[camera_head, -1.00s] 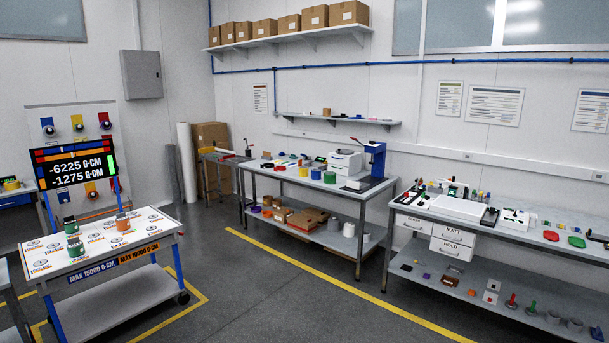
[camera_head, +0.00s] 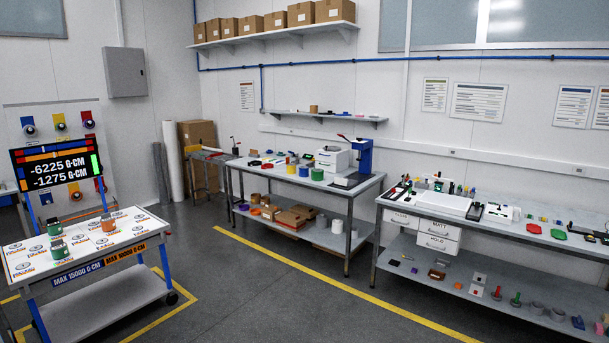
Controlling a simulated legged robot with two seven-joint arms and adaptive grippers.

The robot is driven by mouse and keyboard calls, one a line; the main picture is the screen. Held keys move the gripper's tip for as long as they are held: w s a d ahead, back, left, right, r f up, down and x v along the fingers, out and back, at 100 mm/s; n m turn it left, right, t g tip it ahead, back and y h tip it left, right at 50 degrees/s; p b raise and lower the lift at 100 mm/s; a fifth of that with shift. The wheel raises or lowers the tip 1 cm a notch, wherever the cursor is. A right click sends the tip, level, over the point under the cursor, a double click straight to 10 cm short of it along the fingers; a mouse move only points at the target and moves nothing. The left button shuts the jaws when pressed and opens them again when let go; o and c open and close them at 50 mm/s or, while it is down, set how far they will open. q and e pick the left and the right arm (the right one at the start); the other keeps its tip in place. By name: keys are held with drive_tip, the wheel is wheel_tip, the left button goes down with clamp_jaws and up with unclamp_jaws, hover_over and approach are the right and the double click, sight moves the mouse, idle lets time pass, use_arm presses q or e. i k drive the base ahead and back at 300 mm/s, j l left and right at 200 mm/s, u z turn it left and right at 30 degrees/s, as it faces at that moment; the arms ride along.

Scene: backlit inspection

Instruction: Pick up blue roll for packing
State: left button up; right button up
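A small blue roll-like item (camera_head: 304,171) stands on the middle workbench (camera_head: 262,172), between a yellow roll (camera_head: 291,169) and a green roll (camera_head: 317,174). It is far off and small, so its exact shape is hard to tell. Neither of my grippers is in view.
A cart (camera_head: 140,222) with green and orange blocks stands at the left by a display (camera_head: 58,170). A second workbench (camera_head: 480,222) with drawers stands at the right. Open grey floor (camera_head: 260,290) with a yellow line (camera_head: 335,282) lies in front of the benches.

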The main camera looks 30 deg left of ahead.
sight(303, 170)
drive_tip(key=i+j+u, duration=0.35)
drive_tip(key=i, duration=0.25)
drive_tip(key=i+j+u, duration=0.35)
drive_tip(key=i, duration=0.3)
drive_tip(key=i+u, duration=0.35)
drive_tip(key=i, duration=3.1)
drive_tip(key=i+j+z, duration=0.1)
drive_tip(key=i+z, duration=0.3)
drive_tip(key=i, duration=0.2)
drive_tip(key=i+j+z, duration=0.35)
drive_tip(key=i, duration=0.2)
drive_tip(key=i+j+z, duration=0.4)
drive_tip(key=i, duration=0.15)
